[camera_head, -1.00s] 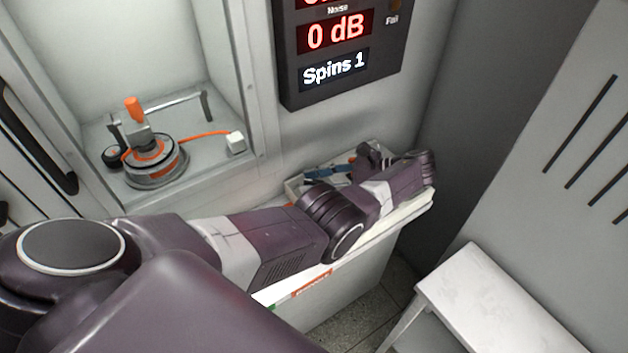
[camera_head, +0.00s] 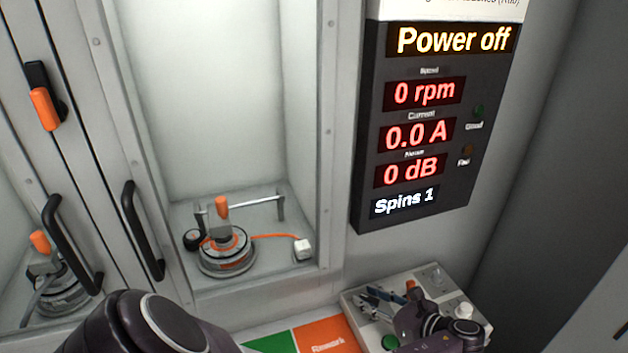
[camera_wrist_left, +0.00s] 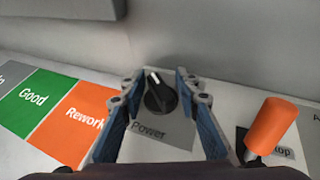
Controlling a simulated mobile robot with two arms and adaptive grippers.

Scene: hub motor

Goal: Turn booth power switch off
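The black power switch knob (camera_wrist_left: 160,95), on a grey plate labelled "Power", shows in the left wrist view. Its white pointer line tilts up and slightly left. My left gripper (camera_wrist_left: 163,92) is open, with one blue finger on each side of the knob and small gaps to it. In the head view my left gripper (camera_head: 372,298) is over the control panel (camera_head: 432,275), and I cannot make out the knob there. The display (camera_head: 437,110) on the wall reads "Power off", 0 rpm, 0.0 A and 0 dB. My right gripper is not in view.
An orange stop lever (camera_wrist_left: 272,127) stands close to the right of the left gripper. Green "Good" (camera_wrist_left: 33,98) and orange "Rework" (camera_wrist_left: 78,120) areas lie left. The hub motor (camera_head: 226,248) sits in the booth behind. A wall rises behind the panel.

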